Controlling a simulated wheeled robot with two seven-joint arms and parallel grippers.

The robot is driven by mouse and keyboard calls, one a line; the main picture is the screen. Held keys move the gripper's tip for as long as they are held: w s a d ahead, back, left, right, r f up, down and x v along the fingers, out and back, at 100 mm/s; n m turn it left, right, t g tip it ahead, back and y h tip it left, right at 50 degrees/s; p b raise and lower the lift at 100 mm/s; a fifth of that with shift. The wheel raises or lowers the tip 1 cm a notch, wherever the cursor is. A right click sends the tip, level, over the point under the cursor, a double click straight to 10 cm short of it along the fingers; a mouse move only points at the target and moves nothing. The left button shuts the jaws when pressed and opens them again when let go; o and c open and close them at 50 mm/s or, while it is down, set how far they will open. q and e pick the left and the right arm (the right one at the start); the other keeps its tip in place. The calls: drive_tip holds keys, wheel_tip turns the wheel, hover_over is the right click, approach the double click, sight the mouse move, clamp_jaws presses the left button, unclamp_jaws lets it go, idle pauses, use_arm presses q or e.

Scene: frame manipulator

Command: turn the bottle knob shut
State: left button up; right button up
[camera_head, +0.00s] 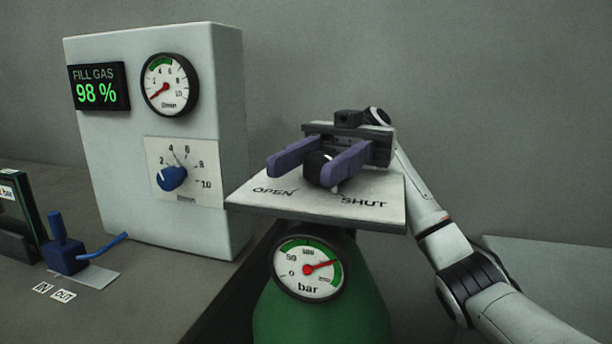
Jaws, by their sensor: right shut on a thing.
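The green bottle (320,318) stands at the lower middle, with a round gauge (309,268) on its front. Its red needle points right and slightly up. Above it is a pale plate (240,199) marked OPEN on the left and SHUT on the right. The dark bottle knob (314,162) sits over the plate, partly hidden by my fingers. A small white tip shows below it, between the two words and nearer SHUT. My right gripper (300,172), with purple fingers, is shut on the knob, one finger on each side. My left gripper is not in view.
A grey cabinet (120,215) stands left of the bottle, with a FILL GAS display (98,88) reading 98 %, a dial gauge (169,85) and a blue knob (171,178).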

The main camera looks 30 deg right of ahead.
drive_tip(key=shift+s+d+n+g+h+b, duration=0.1)
drive_tip(key=shift+n+g+h+b, duration=0.3)
drive_tip(key=shift+g, duration=0.2)
drive_tip(key=o, duration=1.1)
drive_tip(key=shift+r, duration=0.1)
wheel_tip(320, 180, up, 10)
drive_tip(key=shift+f+p, duration=0.15)
drive_tip(key=shift+p, duration=0.9)
